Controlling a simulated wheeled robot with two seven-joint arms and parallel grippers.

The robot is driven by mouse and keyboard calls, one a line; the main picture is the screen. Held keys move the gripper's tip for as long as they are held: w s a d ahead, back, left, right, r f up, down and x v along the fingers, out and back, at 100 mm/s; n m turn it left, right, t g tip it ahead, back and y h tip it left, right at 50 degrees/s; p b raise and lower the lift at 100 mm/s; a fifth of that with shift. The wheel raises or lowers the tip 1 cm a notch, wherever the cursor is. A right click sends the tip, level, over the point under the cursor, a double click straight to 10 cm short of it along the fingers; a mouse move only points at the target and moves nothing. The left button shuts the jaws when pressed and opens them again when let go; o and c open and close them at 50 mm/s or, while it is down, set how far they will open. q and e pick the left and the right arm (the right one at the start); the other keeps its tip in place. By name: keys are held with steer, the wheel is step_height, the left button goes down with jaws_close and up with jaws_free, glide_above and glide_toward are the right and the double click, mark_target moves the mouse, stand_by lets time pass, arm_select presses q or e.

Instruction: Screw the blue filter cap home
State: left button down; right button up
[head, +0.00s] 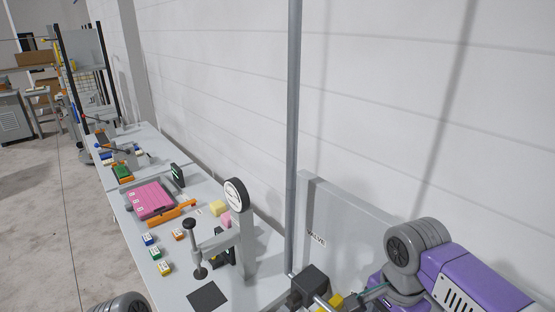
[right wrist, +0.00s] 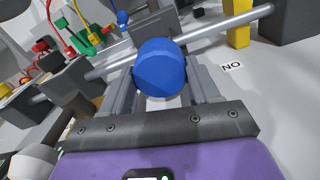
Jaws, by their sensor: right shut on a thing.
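The blue filter cap (right wrist: 160,67) is a round blue piece in the middle of the right wrist view. My right gripper (right wrist: 165,84) is shut on it, with one grey finger on each side. The cap sits in front of a grey block and a horizontal metal rod (right wrist: 235,25); its thread and the seat behind it are hidden. In the head view my purple right arm comes in at the lower right, and the cap cannot be made out there. My left gripper is not in view.
Red, yellow and green valve-like parts (right wrist: 85,35) stand at the upper left of the right wrist view. A grey panel marked VALVE (head: 345,215) stands near my right arm. A vertical pole (head: 293,130) and a bench (head: 185,255) with a press stand (head: 240,235) are to the left.

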stand_by(0.3)
steer(key=m, duration=0.3)
steer(key=shift+m, duration=0.4)
steer(key=o, duration=1.3)
steer(key=shift+o, duration=0.2)
steer(key=n+p, duration=0.1)
steer(key=n, duration=0.6)
steer(key=shift+p, duration=0.35)
steer(key=n, duration=0.3)
steer(key=shift+n, duration=0.3)
steer(key=n+p, duration=0.1)
steer(key=n, duration=0.3)
steer(key=shift+n, duration=0.3)
